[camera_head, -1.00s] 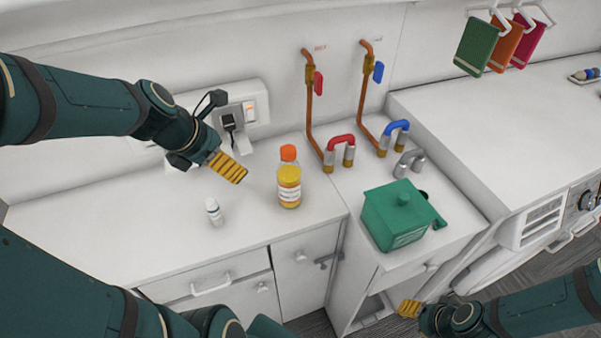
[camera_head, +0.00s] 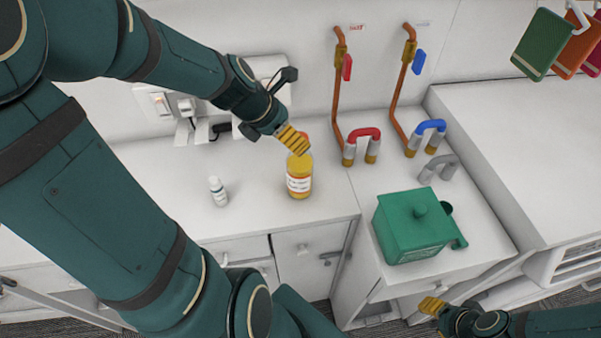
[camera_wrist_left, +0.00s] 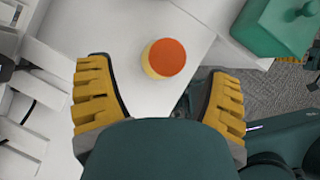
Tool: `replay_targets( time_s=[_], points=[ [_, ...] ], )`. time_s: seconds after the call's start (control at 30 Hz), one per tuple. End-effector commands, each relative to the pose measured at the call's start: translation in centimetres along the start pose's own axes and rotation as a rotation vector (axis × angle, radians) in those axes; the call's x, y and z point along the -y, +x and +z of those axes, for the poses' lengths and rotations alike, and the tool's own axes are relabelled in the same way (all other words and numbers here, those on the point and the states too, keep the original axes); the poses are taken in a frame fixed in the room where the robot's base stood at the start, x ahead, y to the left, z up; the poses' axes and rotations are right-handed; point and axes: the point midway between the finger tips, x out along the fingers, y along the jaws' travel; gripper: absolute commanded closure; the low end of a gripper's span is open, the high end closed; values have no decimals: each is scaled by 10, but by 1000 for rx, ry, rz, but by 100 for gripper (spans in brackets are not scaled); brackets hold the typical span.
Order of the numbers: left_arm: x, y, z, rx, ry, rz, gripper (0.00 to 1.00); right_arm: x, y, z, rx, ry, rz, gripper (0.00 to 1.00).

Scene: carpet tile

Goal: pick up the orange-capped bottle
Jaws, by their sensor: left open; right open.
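The orange-capped bottle (camera_head: 299,183) stands upright on the white counter, with yellow contents and a white label. My left gripper (camera_head: 293,139) hangs over its top and hides most of the cap in the head view. In the left wrist view the orange cap (camera_wrist_left: 167,57) shows from above, ahead of and between the spread yellow fingers of my left gripper (camera_wrist_left: 160,72). That gripper is open and holds nothing. My right gripper (camera_head: 432,306) is open and empty at the lower right, in front of the counter.
A small white bottle (camera_head: 218,191) stands left of the orange-capped bottle. A green lidded box (camera_head: 412,230) sits to the right. Copper pipes with a red-handled loop (camera_head: 362,135) and a blue-handled loop (camera_head: 431,126) rise behind. Wall sockets (camera_head: 172,105) are at the back left.

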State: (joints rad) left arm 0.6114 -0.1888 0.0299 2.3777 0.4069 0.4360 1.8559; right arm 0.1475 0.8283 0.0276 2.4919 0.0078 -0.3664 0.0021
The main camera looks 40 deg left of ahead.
Motion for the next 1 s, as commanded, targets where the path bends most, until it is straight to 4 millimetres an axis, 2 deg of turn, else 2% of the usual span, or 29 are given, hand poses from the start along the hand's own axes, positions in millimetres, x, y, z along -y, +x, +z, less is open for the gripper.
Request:
replay_targets(
  time_s=[0.17, 0.5, 0.8, 0.83, 0.97, 1.0],
  points=[
    [1, 11, 0, 0, 1, -1, 20, -1, 3, 0, 0, 0, 1, 53],
    [7, 54, 4, -1, 0, 0, 20, -6, 18, 2, 0, 0, 4, 53],
    [7, 57, 5, 0, 0, 1, 20, -6, 18, 2, 0, 0, 4, 53],
    [7, 57, 5, 0, 0, 1, 24, -6, 18, 2, 0, 0, 4, 53],
    [7, 57, 4, 0, 0, 1, 69, -6, 18, 2, 0, 0, 4, 53],
    [7, 57, 4, 0, 0, 1, 83, -6, 18, 2, 0, 0, 4, 53]
  ],
)
